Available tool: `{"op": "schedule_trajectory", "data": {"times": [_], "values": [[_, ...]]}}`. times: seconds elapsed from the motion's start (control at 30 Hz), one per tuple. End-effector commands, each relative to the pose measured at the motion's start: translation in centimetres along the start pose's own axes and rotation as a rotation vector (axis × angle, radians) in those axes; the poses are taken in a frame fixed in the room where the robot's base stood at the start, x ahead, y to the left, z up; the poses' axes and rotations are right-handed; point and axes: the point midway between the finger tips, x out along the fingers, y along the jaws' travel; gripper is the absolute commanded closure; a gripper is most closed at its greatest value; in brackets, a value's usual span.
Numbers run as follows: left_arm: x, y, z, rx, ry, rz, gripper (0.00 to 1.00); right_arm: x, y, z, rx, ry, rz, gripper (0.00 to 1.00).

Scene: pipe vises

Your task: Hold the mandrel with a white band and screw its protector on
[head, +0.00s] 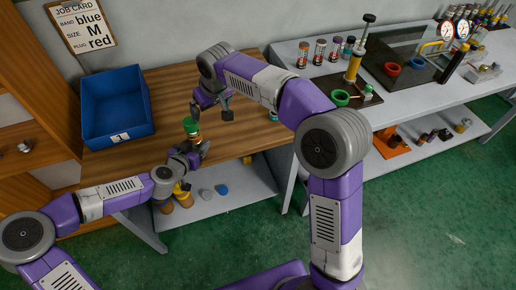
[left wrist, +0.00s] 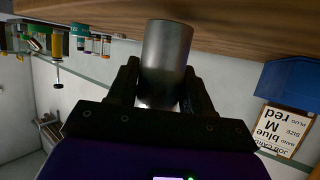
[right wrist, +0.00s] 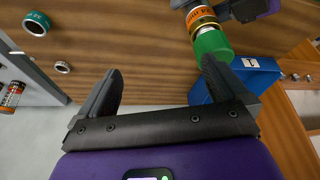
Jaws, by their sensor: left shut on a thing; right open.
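My left gripper (head: 192,150) is shut on the mandrel and holds it above the wooden table. In the left wrist view the mandrel (left wrist: 165,58) is a plain grey metal cylinder between the fingers. In the right wrist view the mandrel (right wrist: 200,20) has an orange band with lettering; I cannot make out a white band. A green protector (right wrist: 211,47) sits on its end, also visible in the head view (head: 190,125). I cannot tell how tightly it is seated. My right gripper (right wrist: 160,85) is open and empty, its right fingertip close to the protector.
A blue bin (head: 117,110) stands at the table's back left, below a job card (head: 80,27). A green ring (right wrist: 37,23) and a small metal ring (right wrist: 62,67) rest on the table. The grey bench (head: 395,107) at right carries a vise, pots and cylinders.

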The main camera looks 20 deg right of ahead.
Motion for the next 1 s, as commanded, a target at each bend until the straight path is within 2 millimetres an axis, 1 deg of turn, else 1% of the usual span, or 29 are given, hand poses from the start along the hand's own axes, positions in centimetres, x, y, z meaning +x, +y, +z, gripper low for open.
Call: {"op": "schedule_trajectory", "data": {"times": [0.03,0.2,0.37,0.5,0.67,0.8,1.0], "values": [[-0.2,-0.1,-0.7,0.001,0.008,-0.003,1.00,0.5,1.1,0.8,0.023,-0.010,0.015,0.00],[-0.4,-0.1,-1.5,0.002,0.010,-0.003,1.00,2.0,3.4,3.0,0.097,-0.013,0.051,0.00],[-0.7,0.0,-2.0,0.002,0.009,-0.003,1.00,3.2,5.0,5.3,0.157,-0.009,0.078,0.00],[-0.9,0.0,-2.6,0.002,0.008,-0.003,1.00,4.0,6.1,7.6,0.200,-0.006,0.099,0.00],[-1.2,0.0,-3.1,0.002,0.008,-0.002,1.00,4.8,6.8,10.2,0.237,-0.003,0.119,0.00],[-1.4,0.0,-3.5,0.002,0.008,-0.002,1.00,5.2,6.9,12.3,0.257,0.000,0.129,0.00],[-1.5,0.0,-3.9,0.002,0.008,-0.002,1.00,5.6,6.8,14.1,0.272,0.002,0.135,0.00]]}}
